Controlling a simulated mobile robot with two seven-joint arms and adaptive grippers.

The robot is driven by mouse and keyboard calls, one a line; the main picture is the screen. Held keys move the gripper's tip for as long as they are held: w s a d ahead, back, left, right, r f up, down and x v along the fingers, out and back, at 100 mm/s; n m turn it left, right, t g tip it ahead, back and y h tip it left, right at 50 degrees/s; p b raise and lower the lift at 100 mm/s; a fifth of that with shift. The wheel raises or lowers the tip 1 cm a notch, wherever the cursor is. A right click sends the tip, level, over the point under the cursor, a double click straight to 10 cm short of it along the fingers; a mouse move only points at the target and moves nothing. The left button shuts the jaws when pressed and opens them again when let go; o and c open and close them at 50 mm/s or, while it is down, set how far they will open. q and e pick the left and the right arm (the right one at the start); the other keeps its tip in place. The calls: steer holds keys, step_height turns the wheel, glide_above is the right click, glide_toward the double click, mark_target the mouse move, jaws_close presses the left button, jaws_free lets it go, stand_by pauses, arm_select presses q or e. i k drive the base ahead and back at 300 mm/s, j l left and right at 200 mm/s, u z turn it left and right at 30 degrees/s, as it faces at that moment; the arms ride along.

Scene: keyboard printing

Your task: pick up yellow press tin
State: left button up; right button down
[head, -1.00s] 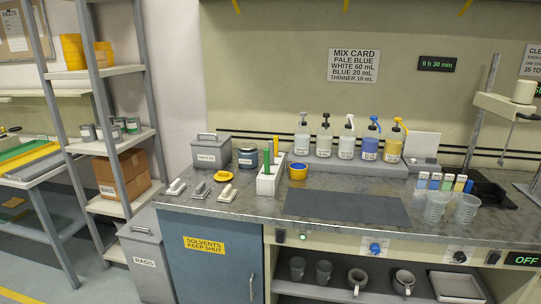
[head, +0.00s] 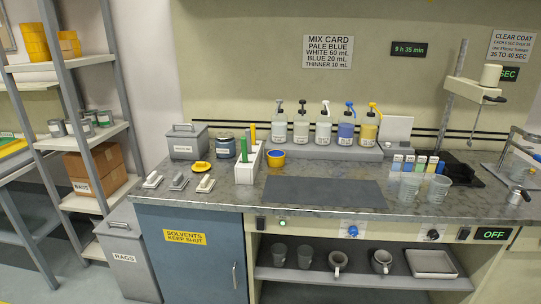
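Two low yellow things stand on the grey bench, and I cannot tell for certain which is the press tin. One is a flat yellow dish-like tin (head: 199,167) with a dark middle, behind the small pale-handled tools. The other is a short round yellow tin (head: 275,158) with blue on it, right of the white holder. Both rest on the bench top, apart from other things. Neither of my grippers is in view.
A white holder (head: 248,168) with green and yellow sticks stands between them. A dark blue can (head: 225,146) and grey lidded box (head: 187,146) are behind. Pump bottles (head: 345,132) line the back. A dark mat (head: 325,191) lies clear in front. Cups (head: 438,189) stand right.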

mark_target(276, 159)
steer(key=i+j, duration=0.2)
steer(key=i, duration=0.2)
steer(key=i+j, duration=0.2)
steer(key=i, duration=0.25)
steer(key=z, duration=0.05)
